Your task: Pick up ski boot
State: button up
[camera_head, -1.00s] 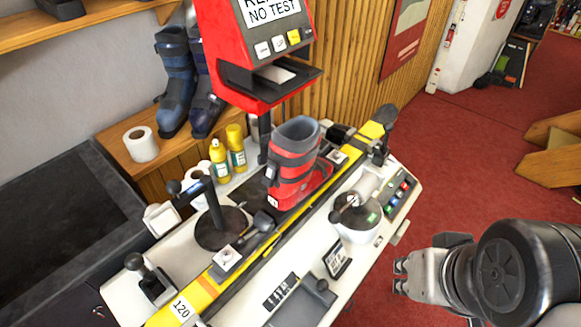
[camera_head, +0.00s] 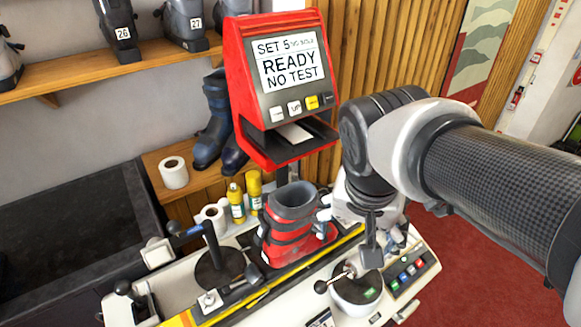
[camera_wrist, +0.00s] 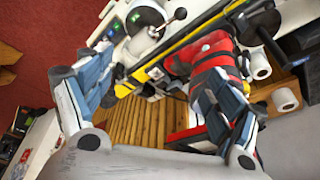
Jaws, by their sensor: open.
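The ski boot (camera_head: 285,243), red with a dark grey cuff and straps, stands upright on the bench in the head view. My gripper (camera_head: 357,222) is open, at the right of the boot, with one finger close to its cuff. In the wrist view the boot (camera_wrist: 202,52) shows between and beyond the fingers, partly hidden by the right finger. My gripper (camera_wrist: 155,78) has nothing between its fingers there. I cannot tell whether a finger touches the boot.
A red machine (camera_head: 270,70) reading "READY NO TEST" rises behind the boot. A black-handled lever post (camera_head: 214,245) stands left, a round dial device (camera_head: 357,290) in front. Yellow bottles (camera_head: 236,200) and a paper roll (camera_head: 173,172) are behind.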

jog(key=shift+o, duration=1.3)
jog(key=w+a+r+m+p, duration=0.1)
jog(key=w+a+p, duration=0.1)
jog(key=w, duration=0.3)
jog(key=w+a+r+m+h+p, duration=0.1)
jog(key=w+a+r+m+p, duration=0.1)
jog(key=w+a+p, duration=0.1)
jog(key=shift+w+a+g, duration=0.25)
jog(key=shift+w+g, duration=0.05)
jog(key=shift+w, duration=0.55)
jog(key=w+a+f+m+h+p, duration=0.2)
jog(key=w+a+m+p, duration=0.2)
jog(key=w+a, duration=0.4)
send_near(302, 199)
notch_tip(302, 199, down, 3)
jog(key=s+d, duration=0.1)
jog(key=s, duration=0.1)
jog(key=shift+w+d+p+x, duration=0.1)
jog(key=shift+w+p+x, duration=0.15)
jog(key=shift+x, duration=1.2)
jog(key=shift+w+d+p+x, duration=0.1)
jog(key=shift+w+p+x, duration=0.1)
jog(key=shift+x, duration=1.2)
jog(key=shift+r, duration=0.2)
jog(key=c, duration=1.2)
jog(key=shift+c, duration=0.6)
jog(key=shift+r, duration=0.2)
